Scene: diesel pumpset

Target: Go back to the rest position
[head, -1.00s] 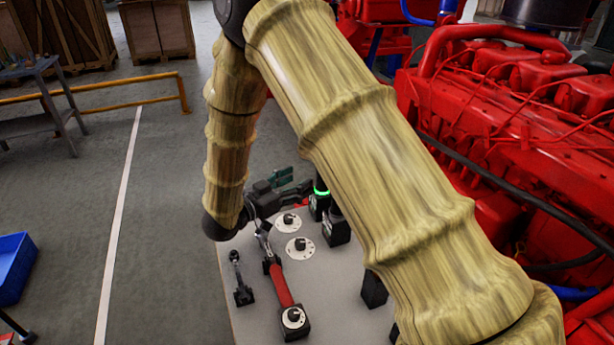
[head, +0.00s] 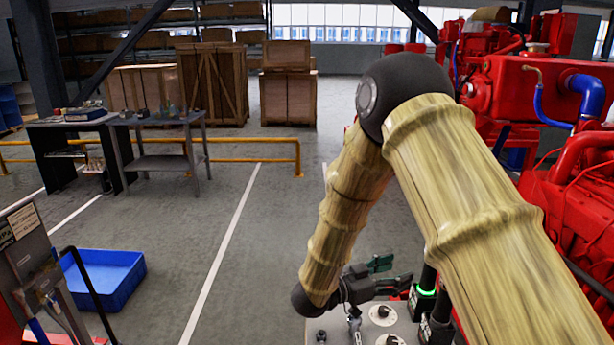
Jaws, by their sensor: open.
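My bamboo-textured arm reaches across the right half of the head view and bends down. My gripper (head: 391,274) sits at its lower end, pointing right, with dark fingers and greenish parts spread apart. It is open, and nothing shows between the fingers. It appears over or near the far part of a light grey work table (head: 345,325); its height above the table is hard to tell. The wrist and forearm hide part of the table.
On the table are round white dials (head: 382,315) and a dark tool with a green-lit ring (head: 426,291). A red engine (head: 580,215) stands at right. A blue bin (head: 105,277) lies on the floor at left. Grey workbenches (head: 160,150) and an orange rail (head: 245,142) stand behind open floor.

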